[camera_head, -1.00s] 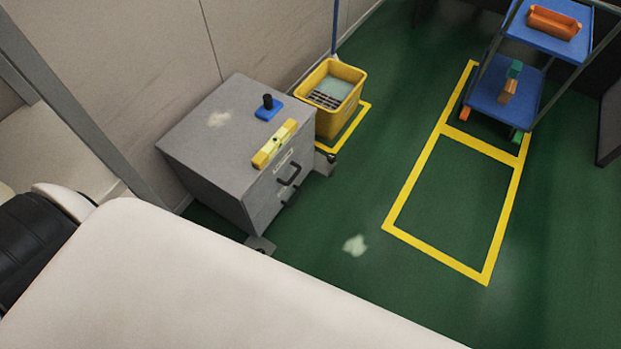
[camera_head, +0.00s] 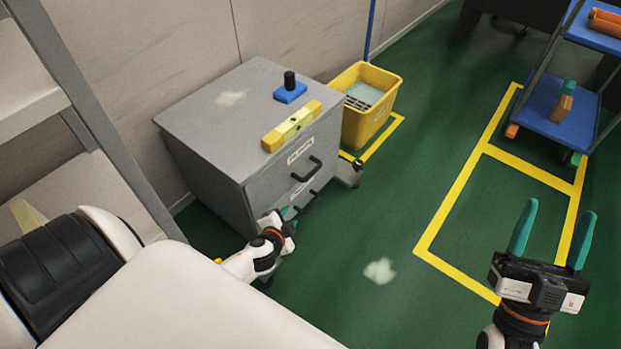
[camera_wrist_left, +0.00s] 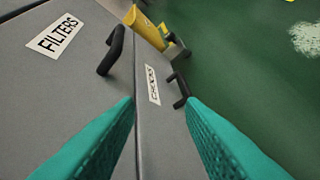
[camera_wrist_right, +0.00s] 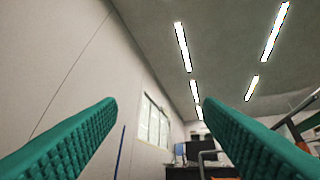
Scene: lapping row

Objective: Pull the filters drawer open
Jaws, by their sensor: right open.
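The grey cabinet (camera_head: 215,135) stands against the wall. Its upper drawer, the filters drawer (camera_head: 268,178), looks shut; its FILTERS label (camera_wrist_left: 55,36) and dark bar handle (camera_wrist_left: 112,50) show in the left wrist view. The handle (camera_head: 308,170) also shows in the head view. My left gripper (camera_head: 288,213) is low at the cabinet front, near the lower drawer's handle (camera_wrist_left: 179,90). Its teal fingers are apart and empty, pointing along the drawer fronts. It does not hold the filters handle. My right gripper (camera_head: 553,212) is open and empty, pointing up, far right of the cabinet.
A yellow spirit level (camera_head: 291,126) and a blue block with a black knob (camera_head: 290,90) lie on the cabinet top. A yellow bucket (camera_head: 367,118) stands behind it. A blue cart (camera_head: 560,115) stands at the right. The green floor before the drawers is free.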

